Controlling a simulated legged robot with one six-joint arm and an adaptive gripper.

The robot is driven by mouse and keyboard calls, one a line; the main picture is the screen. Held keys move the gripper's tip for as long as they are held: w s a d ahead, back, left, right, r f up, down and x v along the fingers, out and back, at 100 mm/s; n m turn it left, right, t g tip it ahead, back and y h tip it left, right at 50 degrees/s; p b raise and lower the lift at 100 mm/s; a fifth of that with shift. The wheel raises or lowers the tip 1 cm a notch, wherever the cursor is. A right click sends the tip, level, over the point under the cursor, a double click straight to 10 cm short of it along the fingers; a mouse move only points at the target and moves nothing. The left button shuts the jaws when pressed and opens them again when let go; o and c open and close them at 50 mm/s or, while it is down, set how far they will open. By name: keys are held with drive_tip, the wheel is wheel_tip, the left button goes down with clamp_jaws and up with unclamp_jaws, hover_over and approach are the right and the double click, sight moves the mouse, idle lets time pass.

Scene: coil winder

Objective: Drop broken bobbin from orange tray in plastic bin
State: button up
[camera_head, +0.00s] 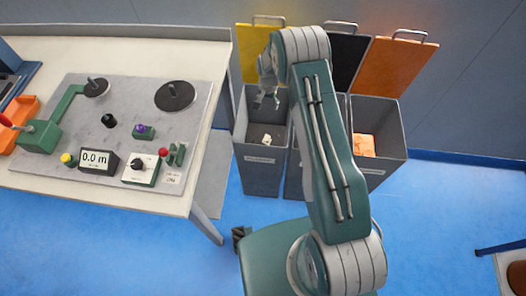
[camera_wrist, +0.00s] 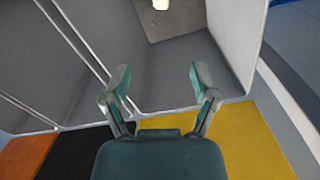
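My gripper (camera_head: 267,97) is over the left bin (camera_head: 262,178), the one with the yellow lid. In the wrist view my gripper (camera_wrist: 159,76) has its two fingers spread apart with nothing between them. A small pale object (camera_head: 266,139) lies inside that bin; a pale piece (camera_wrist: 161,4) also shows at the top edge of the wrist view. I cannot tell whether it is the broken bobbin. The orange tray (camera_head: 37,106) is at the left of the table, partly cut off by the picture edge; I make out no bobbin in it.
The bin with the orange lid (camera_head: 397,66) stands on the right and holds an orange item (camera_head: 363,145). My arm hides most of the middle bin, with a black lid (camera_head: 348,62). The winder table (camera_head: 215,90) is at the left. Blue floor lies open in front.

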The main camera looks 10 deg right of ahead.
drive_tip(key=shift+r, duration=0.1)
wheel_tip(320, 180, up, 12)
idle(0.5)
drive_tip(key=shift+f, duration=0.2)
